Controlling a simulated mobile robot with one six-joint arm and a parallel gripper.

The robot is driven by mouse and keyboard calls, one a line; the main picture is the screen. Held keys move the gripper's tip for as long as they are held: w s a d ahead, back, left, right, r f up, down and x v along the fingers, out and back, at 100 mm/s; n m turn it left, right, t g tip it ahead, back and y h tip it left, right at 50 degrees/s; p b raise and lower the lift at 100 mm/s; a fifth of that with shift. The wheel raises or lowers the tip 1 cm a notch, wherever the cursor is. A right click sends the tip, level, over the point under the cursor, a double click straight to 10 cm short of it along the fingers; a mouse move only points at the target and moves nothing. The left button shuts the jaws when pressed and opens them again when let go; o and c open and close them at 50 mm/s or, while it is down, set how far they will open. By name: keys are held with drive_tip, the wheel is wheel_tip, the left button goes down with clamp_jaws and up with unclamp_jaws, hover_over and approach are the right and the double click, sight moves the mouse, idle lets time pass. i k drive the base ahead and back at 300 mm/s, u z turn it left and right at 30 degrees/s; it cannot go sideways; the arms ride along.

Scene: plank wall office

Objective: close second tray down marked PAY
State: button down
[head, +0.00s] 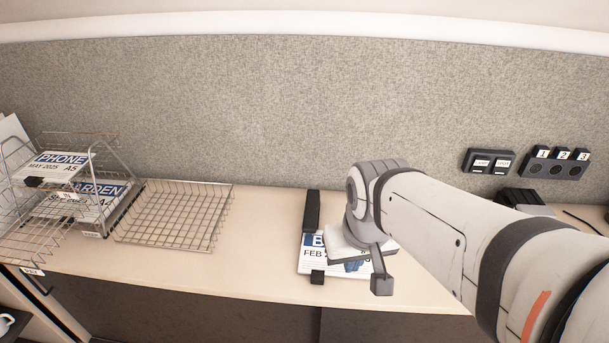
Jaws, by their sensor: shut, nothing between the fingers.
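A wire tray stack (105,150) stands at the left on the desk. A magazine marked PHONE (58,165) lies in an upper tray, and one marked GARDEN (105,197) lies lower. A wire tray (30,235) juts out at the lower left, with a small label (33,271) on its front. Another small label (92,235) shows lower in the stack. I cannot read PAY on either label. My gripper (381,284) is shut and empty, pointing down over the desk well right of the stack. Part of it is hidden by my wrist.
An empty wire basket (208,240) sits right of the stack. A magazine marked FEB (310,262) lies under my gripper, beside a dark upright bar (311,211). Switch panels (490,161) are on the grey partition. Desk between basket and magazine is clear.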

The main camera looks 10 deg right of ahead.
sight(36, 270)
drive_tip(key=u, duration=1.85)
drive_tip(key=i, duration=0.65)
drive_tip(key=u, duration=0.05)
